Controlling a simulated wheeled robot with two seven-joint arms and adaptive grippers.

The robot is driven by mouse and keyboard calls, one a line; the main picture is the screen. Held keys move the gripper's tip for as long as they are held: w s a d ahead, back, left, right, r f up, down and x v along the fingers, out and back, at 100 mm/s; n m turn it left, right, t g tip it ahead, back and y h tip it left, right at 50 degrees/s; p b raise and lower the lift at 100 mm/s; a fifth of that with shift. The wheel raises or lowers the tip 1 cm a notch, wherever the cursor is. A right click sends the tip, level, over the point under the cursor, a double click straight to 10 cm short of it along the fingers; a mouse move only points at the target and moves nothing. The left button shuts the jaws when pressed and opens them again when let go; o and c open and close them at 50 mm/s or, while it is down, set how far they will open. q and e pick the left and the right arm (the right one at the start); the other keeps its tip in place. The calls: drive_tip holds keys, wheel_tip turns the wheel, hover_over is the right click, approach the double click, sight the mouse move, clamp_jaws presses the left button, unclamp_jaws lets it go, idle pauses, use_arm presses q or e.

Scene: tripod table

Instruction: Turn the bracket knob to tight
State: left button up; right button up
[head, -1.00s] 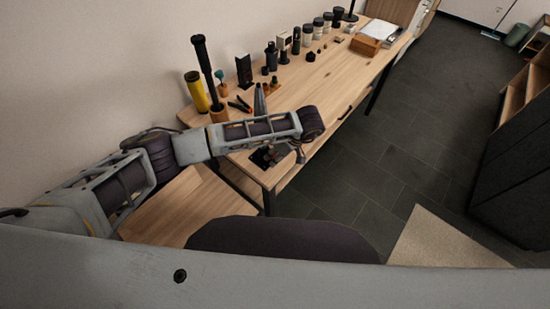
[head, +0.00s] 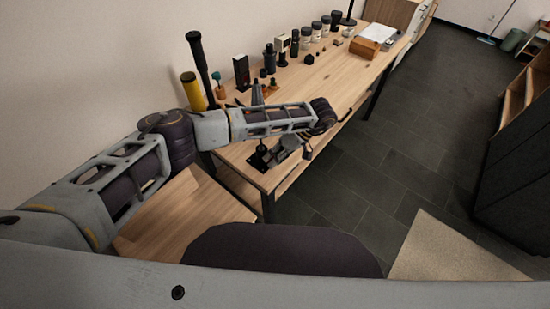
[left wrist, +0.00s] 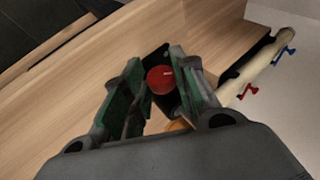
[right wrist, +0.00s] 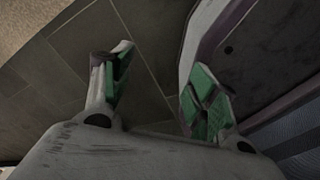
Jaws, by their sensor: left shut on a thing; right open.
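The bracket knob (left wrist: 160,79) is a red disc with a short pale mark in the left wrist view. It sits between the green-padded fingers of my left gripper (left wrist: 158,88), which is shut on it. A dark part (left wrist: 157,55) shows behind the knob. In the head view my left gripper (head: 280,152) is low over the near end of the table, beside a black stand base (head: 258,160); the knob cannot be made out there. My right gripper (right wrist: 155,82) is open and empty, with floor behind it in the right wrist view.
The wooden table (head: 335,85) carries a yellow cylinder (head: 193,92), a tall black-handled tool (head: 199,60), several jars and a wooden box (head: 365,48). A tan rod (left wrist: 262,65) with blue and red clips shows in the left wrist view. Grey floor (head: 390,160) is open at right.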

use_arm(q)
drive_tip(key=o, duration=1)
drive_tip(key=shift+v, duration=6)
